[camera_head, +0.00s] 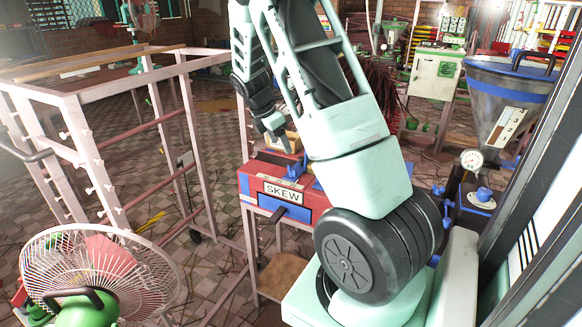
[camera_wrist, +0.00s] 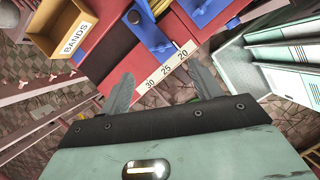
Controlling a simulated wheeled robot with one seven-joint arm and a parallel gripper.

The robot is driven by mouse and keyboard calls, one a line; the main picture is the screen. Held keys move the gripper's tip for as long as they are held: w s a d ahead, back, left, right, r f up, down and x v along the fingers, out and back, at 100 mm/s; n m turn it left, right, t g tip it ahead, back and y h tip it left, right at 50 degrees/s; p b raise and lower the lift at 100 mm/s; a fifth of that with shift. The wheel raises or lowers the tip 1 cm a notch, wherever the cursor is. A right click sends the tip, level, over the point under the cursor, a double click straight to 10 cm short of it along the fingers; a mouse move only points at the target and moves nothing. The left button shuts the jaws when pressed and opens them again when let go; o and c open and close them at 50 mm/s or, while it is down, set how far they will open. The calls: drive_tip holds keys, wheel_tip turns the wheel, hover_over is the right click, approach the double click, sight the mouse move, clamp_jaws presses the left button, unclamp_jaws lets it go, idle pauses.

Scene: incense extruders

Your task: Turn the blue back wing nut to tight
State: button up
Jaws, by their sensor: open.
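A red and blue machine (camera_head: 262,190) with a SKEW label stands on a pale metal stand, and it fills the top of the wrist view (camera_wrist: 112,50). A blue wing nut (camera_head: 293,168) stands on its top. In the wrist view a blue plate (camera_wrist: 150,35) with blue fittings lies beyond my fingertips, and more blue shows at the top edge. I cannot tell which fitting is the back wing nut. My gripper (camera_wrist: 164,82) is open and empty, with its two grey fingers apart. In the head view my gripper (camera_head: 273,128) hangs above the machine's back.
A fan (camera_head: 98,275) and a pale rack (camera_head: 90,150) stand at left. A hopper with a gauge (camera_head: 471,160) stands at right.

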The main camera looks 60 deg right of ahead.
sight(291, 168)
drive_tip(key=x, duration=1.1)
drive_tip(key=shift+f+p, duration=0.3)
drive_tip(key=shift+p, duration=0.1)
drive_tip(key=c, duration=1)
